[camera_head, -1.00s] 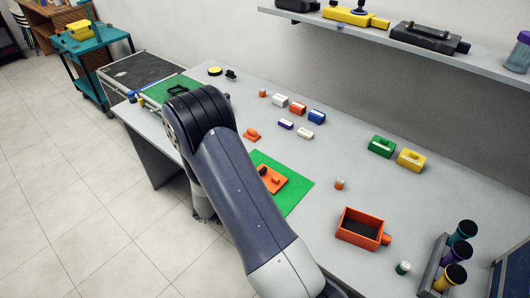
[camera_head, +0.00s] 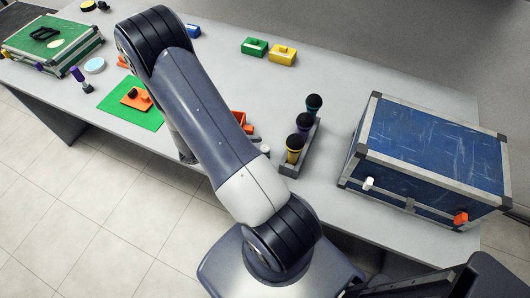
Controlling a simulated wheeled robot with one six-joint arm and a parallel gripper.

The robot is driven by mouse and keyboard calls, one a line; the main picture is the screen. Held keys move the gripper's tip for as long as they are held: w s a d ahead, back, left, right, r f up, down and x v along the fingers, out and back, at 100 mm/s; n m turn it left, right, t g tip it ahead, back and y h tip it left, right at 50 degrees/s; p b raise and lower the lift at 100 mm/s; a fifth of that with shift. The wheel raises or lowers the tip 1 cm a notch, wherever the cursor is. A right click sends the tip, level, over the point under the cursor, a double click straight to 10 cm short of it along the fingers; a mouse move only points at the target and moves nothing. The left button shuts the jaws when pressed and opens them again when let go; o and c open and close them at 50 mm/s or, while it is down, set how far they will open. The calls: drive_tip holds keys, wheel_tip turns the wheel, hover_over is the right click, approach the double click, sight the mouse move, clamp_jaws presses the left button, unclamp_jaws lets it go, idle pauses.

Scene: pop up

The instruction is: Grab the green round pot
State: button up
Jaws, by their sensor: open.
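A small round pot with a white top (camera_head: 265,150) stands on the grey table (camera_head: 350,90), just right of my arm and partly hidden by it. Its green side is hard to make out now. A rack (camera_head: 306,157) right of it holds three upright round pots with black tops: a teal-green one (camera_head: 313,105) at the back, a purple one (camera_head: 303,125) in the middle and a yellow one (camera_head: 294,149) in front. My arm rises from my base and bends over to the left. My gripper is not in view.
A blue case (camera_head: 430,150) with grey edges stands at right. An orange bin (camera_head: 239,117) is partly behind my arm. A green block (camera_head: 255,46) and a yellow block (camera_head: 283,55) lie at the back. An orange piece (camera_head: 137,98) rests on a green mat (camera_head: 117,111).

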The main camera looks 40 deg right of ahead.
drive_tip(key=shift+s+d+f, duration=0.25)
drive_tip(key=shift+d+f, duration=0.05)
drive_tip(key=shift+d, duration=0.25)
drive_tip(key=shift+c, duration=0.3)
drive_tip(key=c, duration=1)
